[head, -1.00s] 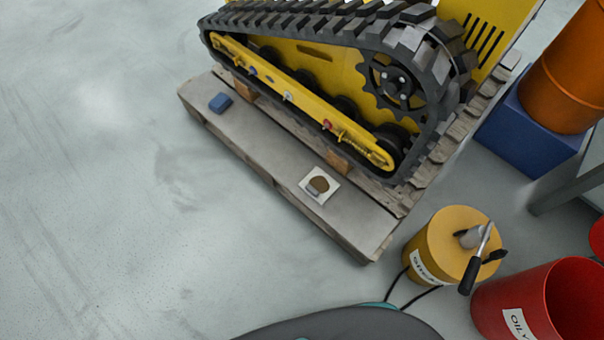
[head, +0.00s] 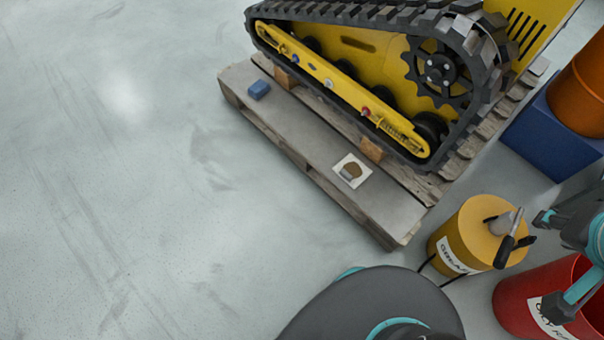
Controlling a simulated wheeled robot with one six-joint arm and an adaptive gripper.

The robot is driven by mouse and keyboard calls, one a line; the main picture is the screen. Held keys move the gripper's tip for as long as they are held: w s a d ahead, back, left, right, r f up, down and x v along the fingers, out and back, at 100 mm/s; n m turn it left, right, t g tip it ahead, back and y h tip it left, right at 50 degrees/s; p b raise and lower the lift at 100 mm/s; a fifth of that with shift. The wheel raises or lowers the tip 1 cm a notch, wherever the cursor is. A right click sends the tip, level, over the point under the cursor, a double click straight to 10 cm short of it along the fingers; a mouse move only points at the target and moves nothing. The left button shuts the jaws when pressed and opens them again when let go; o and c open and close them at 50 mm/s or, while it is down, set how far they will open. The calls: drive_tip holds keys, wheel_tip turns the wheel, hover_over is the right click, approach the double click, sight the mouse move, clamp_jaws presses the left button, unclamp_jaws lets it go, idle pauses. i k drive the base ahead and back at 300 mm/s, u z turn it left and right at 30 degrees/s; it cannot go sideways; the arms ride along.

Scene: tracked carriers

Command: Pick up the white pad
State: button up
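The white pad (head: 342,164) is a small square lying flat on the grey front board of the wooden pallet, in front of the yellow tracked carrier. A brown round patch and a small grey piece show on its middle, so only its border shows white. Grey and teal parts of my arm enter at the right edge, over the red bin and well to the right of the pad. I cannot make out clearly which of these parts is my gripper, or whether it is open. Nothing of mine touches the pad.
A blue block (head: 259,89) lies on the pallet (head: 300,128) left of the pad. The carrier's black track (head: 350,22) rises behind. A yellow grease can (head: 470,235) with a handled top and a red bin (head: 512,306) stand at the lower right. Left floor is clear.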

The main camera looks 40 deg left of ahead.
sight(353, 171)
drive_tip(key=u, duration=2.85)
drive_tip(key=i, duration=3.35)
drive_tip(key=z, duration=4.3)
